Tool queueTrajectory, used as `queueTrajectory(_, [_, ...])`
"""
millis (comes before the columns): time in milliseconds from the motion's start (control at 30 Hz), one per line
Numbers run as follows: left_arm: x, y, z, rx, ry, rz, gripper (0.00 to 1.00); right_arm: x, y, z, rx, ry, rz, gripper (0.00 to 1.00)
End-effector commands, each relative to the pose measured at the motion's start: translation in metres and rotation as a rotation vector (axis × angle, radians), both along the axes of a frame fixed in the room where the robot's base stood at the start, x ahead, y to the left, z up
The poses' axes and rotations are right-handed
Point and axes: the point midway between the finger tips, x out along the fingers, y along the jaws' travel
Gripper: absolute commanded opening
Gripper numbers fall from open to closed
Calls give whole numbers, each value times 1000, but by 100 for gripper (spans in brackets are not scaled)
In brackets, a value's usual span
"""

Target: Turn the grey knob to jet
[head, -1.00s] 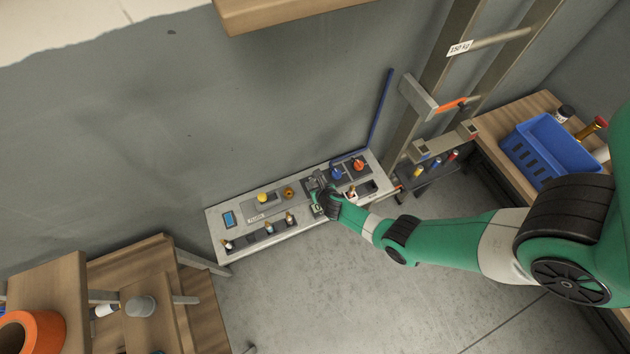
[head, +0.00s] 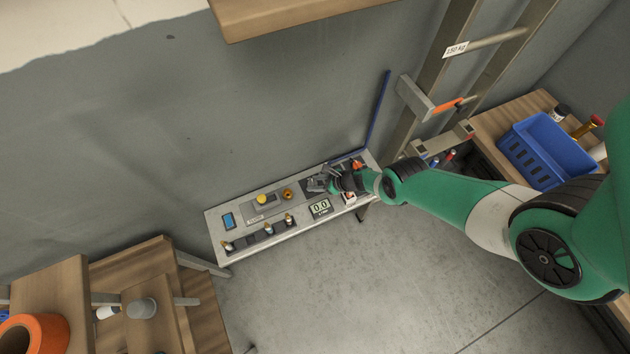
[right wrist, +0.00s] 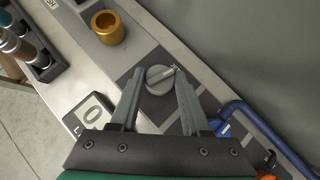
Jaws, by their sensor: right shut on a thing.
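The grey knob (right wrist: 159,80) is round, with a raised bar across it, and sits on a dark plate on the grey panel. In the right wrist view the bar slants up toward the right. My right gripper (right wrist: 158,80) has its two fingers on either side of the knob and is shut on it. In the head view the right gripper (head: 326,181) is over the right half of the panel and mostly hides the knob. I cannot read any jet marking. My left gripper is not in view.
A brass ring (head: 287,193) and a yellow knob (head: 262,199) are to the left. A blue handle (right wrist: 253,122) is close to the right finger. A blue crate (head: 547,150) stands at the far right.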

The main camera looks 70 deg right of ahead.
Motion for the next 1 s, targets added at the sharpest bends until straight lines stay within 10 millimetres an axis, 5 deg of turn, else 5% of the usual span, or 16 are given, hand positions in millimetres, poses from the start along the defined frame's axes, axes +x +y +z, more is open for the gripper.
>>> queueTrajectory(400, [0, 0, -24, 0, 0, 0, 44, 2, -4, 1, -2, -5, 229, 0])
queueTrajectory(967, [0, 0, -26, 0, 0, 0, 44, 2, -3, 2, 1, -3, 269, 0])
queueTrajectory(1000, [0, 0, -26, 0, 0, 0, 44, 2, -3, 2, 1, -3, 269, 48])
